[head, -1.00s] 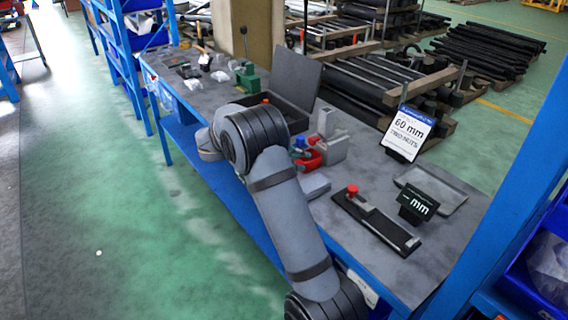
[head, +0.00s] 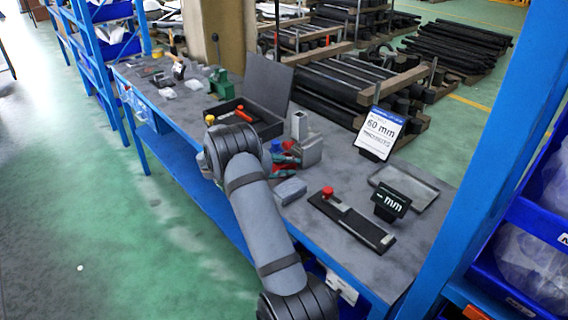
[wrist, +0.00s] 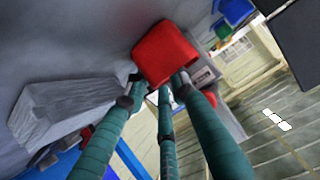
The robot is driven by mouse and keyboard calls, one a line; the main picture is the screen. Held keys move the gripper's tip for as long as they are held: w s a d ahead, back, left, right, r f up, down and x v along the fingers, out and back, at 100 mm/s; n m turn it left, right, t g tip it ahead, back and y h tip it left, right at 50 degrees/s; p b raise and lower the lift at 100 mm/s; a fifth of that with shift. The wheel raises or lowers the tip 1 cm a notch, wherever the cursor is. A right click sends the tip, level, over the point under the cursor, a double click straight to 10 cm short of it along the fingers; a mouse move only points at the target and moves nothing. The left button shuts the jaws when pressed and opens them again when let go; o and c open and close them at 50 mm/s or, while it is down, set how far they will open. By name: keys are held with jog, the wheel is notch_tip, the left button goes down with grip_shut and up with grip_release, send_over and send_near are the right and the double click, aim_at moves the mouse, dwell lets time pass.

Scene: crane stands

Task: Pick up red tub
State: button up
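The red tub (wrist: 165,52) fills the upper middle of the wrist view, right at the tips of my gripper (wrist: 158,82). The green fingers are spread apart and reach toward its near edge. I cannot tell whether they touch it. In the head view, the red tub (head: 290,146) shows only as small red patches on the workbench, beside a blue item and a grey block. My gripper (head: 284,158) is low beside it there, partly hidden by my arm.
A grey block (head: 299,125) stands just behind the tub, and a flat grey piece (head: 291,190) lies in front. An open black case (head: 266,116) is behind left. A black gauge plate (head: 350,220) with a red knob, small signs and a grey tray (head: 418,188) are to the right.

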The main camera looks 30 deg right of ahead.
jog(key=shift+w+d+f, duration=0.1)
jog(key=shift+d+f, duration=0.15)
jog(key=shift+d, duration=0.1)
jog(key=shift+c, duration=0.6)
grip_shut()
